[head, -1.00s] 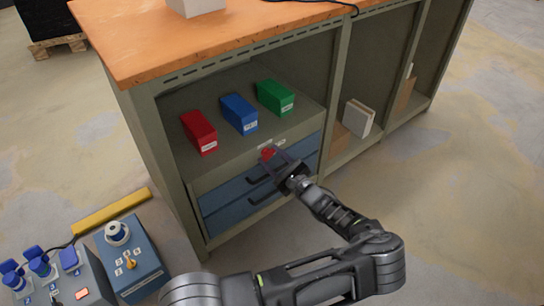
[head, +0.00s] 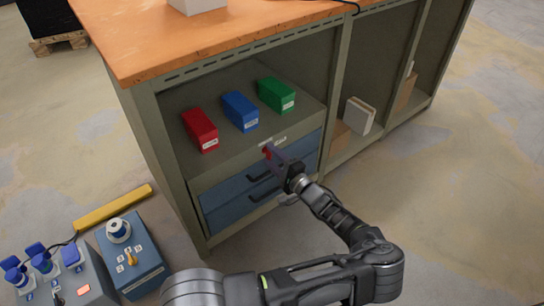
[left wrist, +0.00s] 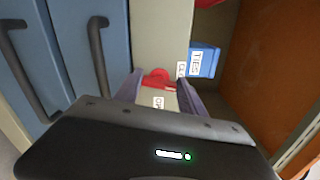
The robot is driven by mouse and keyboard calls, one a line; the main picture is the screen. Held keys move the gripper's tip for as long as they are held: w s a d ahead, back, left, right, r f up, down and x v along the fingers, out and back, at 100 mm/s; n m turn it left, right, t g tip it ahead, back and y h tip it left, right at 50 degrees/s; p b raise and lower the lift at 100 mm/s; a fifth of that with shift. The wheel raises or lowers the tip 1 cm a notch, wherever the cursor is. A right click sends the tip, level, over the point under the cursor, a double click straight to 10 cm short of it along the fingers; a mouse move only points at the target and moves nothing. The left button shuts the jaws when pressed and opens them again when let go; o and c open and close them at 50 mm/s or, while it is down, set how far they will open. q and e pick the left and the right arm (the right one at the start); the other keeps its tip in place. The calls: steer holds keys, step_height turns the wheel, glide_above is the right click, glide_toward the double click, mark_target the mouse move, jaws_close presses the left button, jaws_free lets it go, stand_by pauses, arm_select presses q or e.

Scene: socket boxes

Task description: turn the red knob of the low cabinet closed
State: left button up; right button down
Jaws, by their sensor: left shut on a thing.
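The red knob (head: 266,152) sits on the rail above the blue drawers of the low cabinet (head: 160,135). In the left wrist view the knob (left wrist: 157,77) shows between the two fingertips. A label reading "OPEN" (left wrist: 158,102) is below it there, and a partly covered label (left wrist: 181,70) is at its right. My left gripper (head: 270,153) is shut on the knob, with its fingers seen nearly edge-on in the head view. The fingers hide part of the knob. My right gripper is not in view.
Red (head: 200,131), blue (head: 239,111) and green (head: 276,95) bins stand on the shelf above. Blue drawers (head: 228,192) with dark handles lie below the knob. A blue control box (head: 140,270) stands at lower left. Open floor lies at right.

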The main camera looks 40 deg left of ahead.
arm_select(q)
steer(key=shift+f+n, duration=0.1)
steer(key=shift+n, duration=1)
steer(key=o, duration=1.4)
steer(key=shift+c, duration=0.2)
steer(key=p+v, duration=0.1)
steer(key=v, duration=0.6)
steer(key=shift+d, duration=0.4)
steer(key=shift+s, duration=0.15)
